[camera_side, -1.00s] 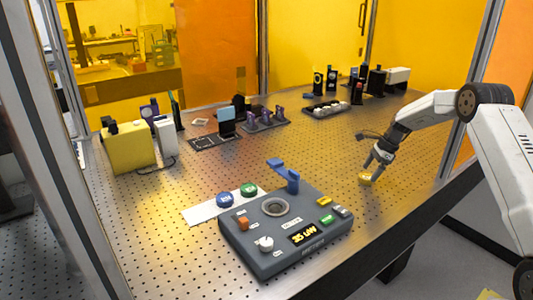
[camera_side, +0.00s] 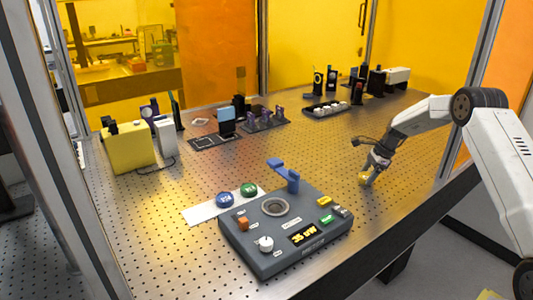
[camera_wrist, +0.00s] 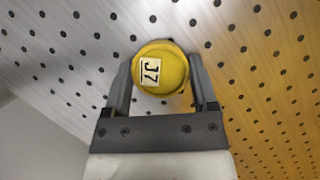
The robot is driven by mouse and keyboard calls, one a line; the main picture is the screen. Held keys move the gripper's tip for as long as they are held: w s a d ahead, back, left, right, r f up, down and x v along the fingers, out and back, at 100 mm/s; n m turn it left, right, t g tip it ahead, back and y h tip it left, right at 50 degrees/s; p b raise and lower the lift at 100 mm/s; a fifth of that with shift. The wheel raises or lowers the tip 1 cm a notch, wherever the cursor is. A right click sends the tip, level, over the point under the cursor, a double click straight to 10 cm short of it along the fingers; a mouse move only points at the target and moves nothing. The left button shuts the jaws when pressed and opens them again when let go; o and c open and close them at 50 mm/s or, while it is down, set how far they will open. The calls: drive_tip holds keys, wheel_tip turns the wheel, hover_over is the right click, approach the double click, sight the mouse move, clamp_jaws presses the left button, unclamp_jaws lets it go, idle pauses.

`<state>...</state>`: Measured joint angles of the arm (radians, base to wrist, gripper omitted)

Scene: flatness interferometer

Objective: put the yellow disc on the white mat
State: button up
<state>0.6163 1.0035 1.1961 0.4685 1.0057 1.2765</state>
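The yellow disc (camera_side: 363,177), labelled J7, is at the right of the perforated table in the side view. It also shows in the wrist view (camera_wrist: 160,68). My gripper (camera_wrist: 161,75) has one finger on each side of it, and both appear to touch its rim. In the side view my gripper (camera_side: 369,180) reaches down to the disc at a slant. I cannot tell whether the disc is clear of the table. The white mat (camera_side: 204,213) lies left of the grey control box, with a blue disc (camera_side: 224,200) and a green disc (camera_side: 249,189) at it.
The grey control box (camera_side: 285,262) with a raised blue lever (camera_side: 284,170) stands between my gripper and the mat. A yellow block (camera_side: 128,149) and optics stand at the back left, more optics at the back right. The table's middle is free.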

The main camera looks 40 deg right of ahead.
drive_tip(key=shift+c, duration=1.2)
drive_tip(key=shift+r, duration=0.2)
drive_tip(key=shift+r, duration=0.55)
drive_tip(key=s+a+r, duration=0.2)
drive_tip(key=s+r, duration=0.3)
drive_tip(key=s, duration=0.1)
drive_tip(key=s+a+r, duration=0.3)
drive_tip(key=s+r, duration=0.3)
drive_tip(key=shift+s+a+r, duration=0.25)
drive_tip(key=shift+s+a, duration=0.1)
